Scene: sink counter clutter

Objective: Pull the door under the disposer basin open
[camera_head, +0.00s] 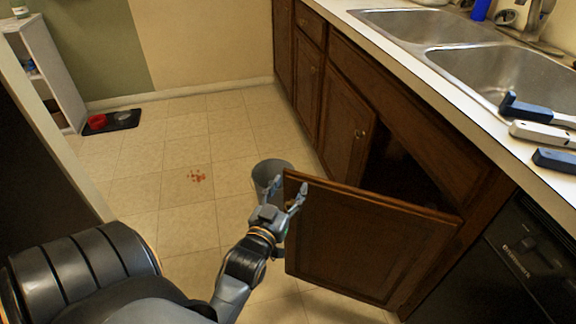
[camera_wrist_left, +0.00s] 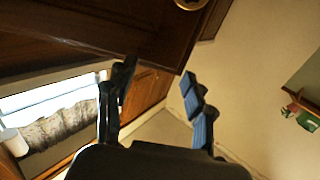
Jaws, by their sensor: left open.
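The brown wooden cabinet door (camera_head: 365,245) under the near sink basin (camera_head: 500,75) stands swung well out from its frame, with a dark opening (camera_head: 398,170) behind it. My left gripper (camera_head: 289,184) is open at the door's free edge, near its top corner, with one finger on either side of that corner as seen from the head. I cannot tell whether the fingers touch it. In the left wrist view the open fingers (camera_wrist_left: 158,80) show below the dark door panel (camera_wrist_left: 100,35), which has a brass knob (camera_wrist_left: 188,3). My right gripper is not in view.
A grey bin (camera_head: 272,171) stands on the floor just behind the gripper. The neighbouring cabinet door (camera_head: 345,128) is closed. A black dishwasher (camera_head: 530,255) is at the right. Blue-and-white handled items (camera_head: 540,130) lie on the counter. Floor left of the door is mostly clear.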

